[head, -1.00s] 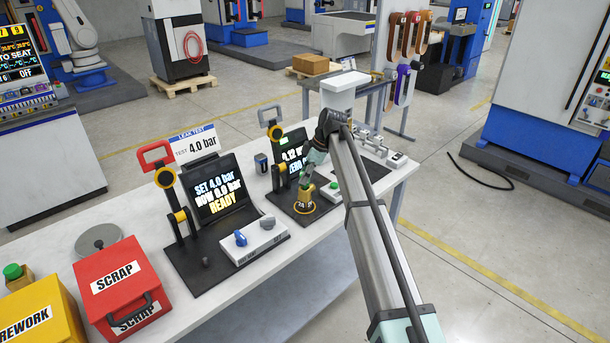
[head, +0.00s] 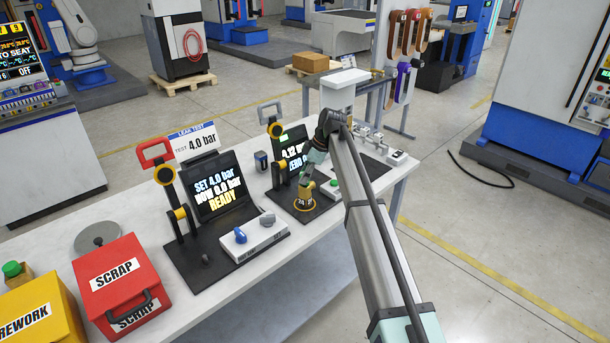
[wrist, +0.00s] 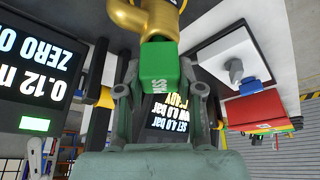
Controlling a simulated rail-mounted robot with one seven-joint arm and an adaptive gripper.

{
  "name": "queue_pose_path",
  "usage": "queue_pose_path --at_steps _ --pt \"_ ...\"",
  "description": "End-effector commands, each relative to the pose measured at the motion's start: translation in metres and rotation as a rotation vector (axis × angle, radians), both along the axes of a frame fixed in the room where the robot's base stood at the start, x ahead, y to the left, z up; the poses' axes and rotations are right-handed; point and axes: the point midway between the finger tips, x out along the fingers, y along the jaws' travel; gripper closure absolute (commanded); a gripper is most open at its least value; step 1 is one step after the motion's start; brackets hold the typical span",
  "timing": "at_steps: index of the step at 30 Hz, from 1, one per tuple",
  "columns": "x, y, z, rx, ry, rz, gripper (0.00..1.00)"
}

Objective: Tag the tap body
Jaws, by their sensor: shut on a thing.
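The brass tap body (head: 306,193) stands on the dark fixture of the right-hand test station, in a yellow ring. In the wrist view the brass tap body (wrist: 143,16) fills the top centre, just beyond my fingertips. My gripper (head: 311,172) is directly above it, pointing down. In the wrist view my gripper (wrist: 160,92) is shut on a green tag marked PASS (wrist: 158,66). The tag's far end overlaps the brass in the picture; I cannot tell whether they touch. The tag is too small to make out in the head view.
The leak test station (head: 222,190), its screen reading READY, stands to the left. A red SCRAP box (head: 122,280) and yellow REWORK box (head: 40,312) are at the front left. A white post-like unit (head: 343,88) stands behind my wrist.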

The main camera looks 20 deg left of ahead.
Motion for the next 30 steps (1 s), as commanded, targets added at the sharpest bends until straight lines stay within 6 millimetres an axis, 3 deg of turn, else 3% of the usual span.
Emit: queue_pose_path --at_steps 22,23,24,25,30 --pt "-0.0001 0.0000 -0.0079 0.000 0.000 0.000 0.98" --pt "-0.0001 0.0000 -0.0079 0.000 0.000 0.000 0.56" --pt "-0.0001 0.0000 -0.0079 0.000 0.000 0.000 0.42" --pt "-0.0001 0.0000 -0.0079 0.000 0.000 0.000 0.34" --pt "0.0000 0.0000 -0.0079 0.000 0.000 0.000 0.34"
